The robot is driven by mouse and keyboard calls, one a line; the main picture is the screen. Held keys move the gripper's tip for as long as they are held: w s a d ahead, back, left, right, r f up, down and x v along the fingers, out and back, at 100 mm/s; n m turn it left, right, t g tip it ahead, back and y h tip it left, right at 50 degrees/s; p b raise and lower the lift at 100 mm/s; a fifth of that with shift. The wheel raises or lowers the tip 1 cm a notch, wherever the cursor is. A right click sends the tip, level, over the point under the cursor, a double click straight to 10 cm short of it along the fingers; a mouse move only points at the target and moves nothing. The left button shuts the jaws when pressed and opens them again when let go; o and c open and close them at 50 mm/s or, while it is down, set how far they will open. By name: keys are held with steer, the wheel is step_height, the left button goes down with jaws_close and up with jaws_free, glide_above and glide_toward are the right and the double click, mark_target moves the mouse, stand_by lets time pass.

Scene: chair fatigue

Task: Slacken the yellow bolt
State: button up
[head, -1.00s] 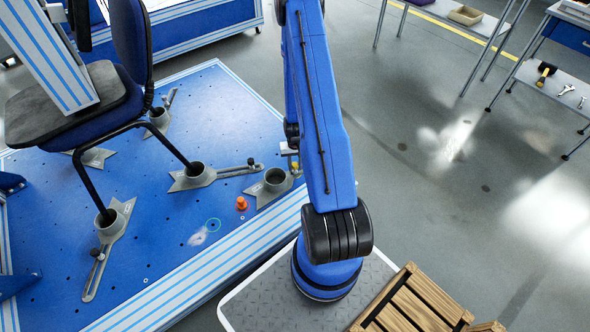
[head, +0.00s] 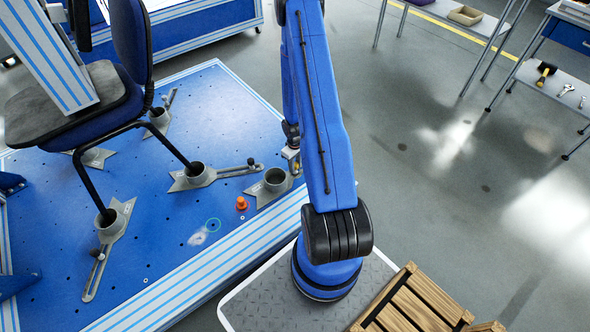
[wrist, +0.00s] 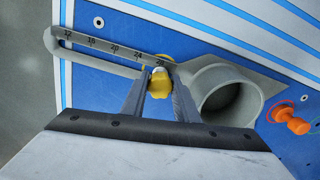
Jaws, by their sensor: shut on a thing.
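The yellow bolt (wrist: 158,84) sits at the slotted, numbered arm (wrist: 105,48) of a grey clamp, beside the clamp's round cup (wrist: 222,100). My gripper (wrist: 159,88) is shut on the yellow bolt, with one finger on each side of it. A yellow part also shows just beyond the fingertips, near the end of the scale. In the head view, my gripper (head: 294,160) is small and partly hidden by my blue arm, above the nearest grey clamp (head: 270,186). The bolt itself cannot be made out there.
An orange knob (head: 242,203) stands on the blue platform (head: 180,250) near the clamp; it shows in the wrist view (wrist: 293,121) right of the cup. A chair (head: 100,90) stands with its legs in other clamps. A wooden crate (head: 415,305) is at the lower right.

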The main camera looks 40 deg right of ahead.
steer(key=o, duration=1.1)
steer(key=shift+c, duration=0.2)
steer(key=m, duration=0.4)
steer(key=m, duration=0.4)
